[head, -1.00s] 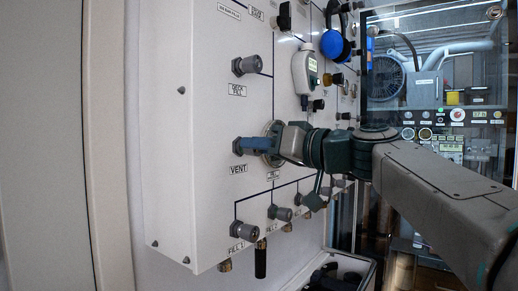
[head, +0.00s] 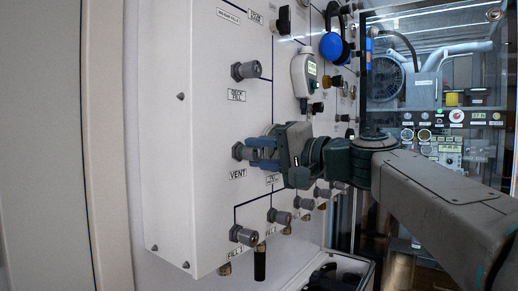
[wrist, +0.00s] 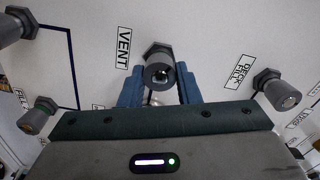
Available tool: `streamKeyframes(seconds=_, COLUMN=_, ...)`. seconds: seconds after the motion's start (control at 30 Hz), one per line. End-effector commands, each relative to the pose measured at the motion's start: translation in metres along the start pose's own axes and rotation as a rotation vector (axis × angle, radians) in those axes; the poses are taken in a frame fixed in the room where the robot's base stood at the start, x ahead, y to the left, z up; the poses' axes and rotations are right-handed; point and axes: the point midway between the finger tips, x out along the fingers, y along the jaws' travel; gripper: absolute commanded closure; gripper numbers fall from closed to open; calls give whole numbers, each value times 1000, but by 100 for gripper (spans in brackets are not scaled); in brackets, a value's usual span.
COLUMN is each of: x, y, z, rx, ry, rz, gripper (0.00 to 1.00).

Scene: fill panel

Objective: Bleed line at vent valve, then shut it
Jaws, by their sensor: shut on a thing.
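The vent valve (head: 241,152) is a grey knob on a dark hex base, above the VENT label on the white panel. In the wrist view the valve (wrist: 158,74) stands between the two blue fingers, its round end facing the camera. My gripper (head: 258,153) reaches it from the right in the head view and is shut on the knob. The fingers also show in the wrist view (wrist: 159,88), one on each side of the knob. The exact contact is partly hidden by the gripper body.
A similar knob labelled DECK FILL (head: 246,70) sits above. A fill knob (head: 243,235) and several others line the lower panel. A white handheld device (head: 304,75) and blue round item (head: 332,45) hang to the upper right. An open bin (head: 340,272) stands below.

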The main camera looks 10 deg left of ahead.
Motion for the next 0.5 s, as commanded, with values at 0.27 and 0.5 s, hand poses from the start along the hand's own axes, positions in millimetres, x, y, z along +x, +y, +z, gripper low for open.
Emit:
streamKeyframes(seconds=0.27, x=0, y=0, z=-2, rx=264, ry=3, rz=3, gripper=93)
streamKeyframes(seconds=0.5, x=0, y=1, z=-1, rx=492, ry=3, rz=3, gripper=93)
